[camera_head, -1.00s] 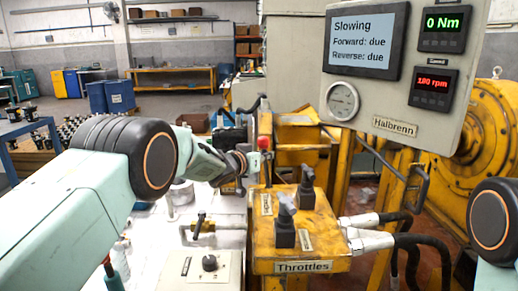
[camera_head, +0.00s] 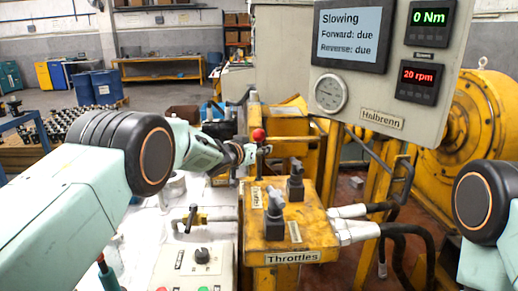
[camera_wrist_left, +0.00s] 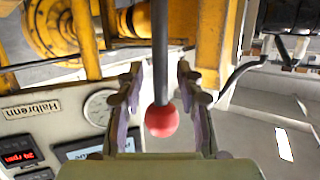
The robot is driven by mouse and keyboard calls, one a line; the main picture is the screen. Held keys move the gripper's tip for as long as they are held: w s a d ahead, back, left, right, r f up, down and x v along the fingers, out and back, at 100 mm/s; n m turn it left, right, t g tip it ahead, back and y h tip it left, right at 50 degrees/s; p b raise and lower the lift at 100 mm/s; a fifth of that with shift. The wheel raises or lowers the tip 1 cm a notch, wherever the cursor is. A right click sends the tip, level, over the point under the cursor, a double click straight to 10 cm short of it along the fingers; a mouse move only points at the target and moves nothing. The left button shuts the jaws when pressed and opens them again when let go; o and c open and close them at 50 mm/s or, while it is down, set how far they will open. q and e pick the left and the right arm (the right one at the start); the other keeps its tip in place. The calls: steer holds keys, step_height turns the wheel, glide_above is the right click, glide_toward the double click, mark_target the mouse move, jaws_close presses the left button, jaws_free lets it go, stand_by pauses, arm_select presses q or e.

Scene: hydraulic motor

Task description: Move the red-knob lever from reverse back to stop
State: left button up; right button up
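The red-knob lever stands behind the yellow throttle box (camera_head: 315,232) in the head view, with its red knob (camera_head: 258,135) on top. My left gripper (camera_head: 248,153) is at the lever, just below the knob. In the left wrist view the red knob (camera_wrist_left: 162,121) and its dark rod lie between the two fingers (camera_wrist_left: 160,95) of my left gripper. Gaps show on both sides, so the gripper is open around the lever. The lever's base and position label cannot be made out. My right gripper is out of view; only part of that arm shows.
The panel screen (camera_head: 350,35) reads "Slowing", "Forward: due", "Reverse: due". The meters read 0 Nm (camera_head: 436,17) and 20 rpm (camera_head: 418,77). Hoses (camera_head: 395,230) run off to the right.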

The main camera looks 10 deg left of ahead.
arm_select(q)
steer(key=v, duration=1.2)
stand_by(0.5)
steer(key=shift+a, duration=0.1)
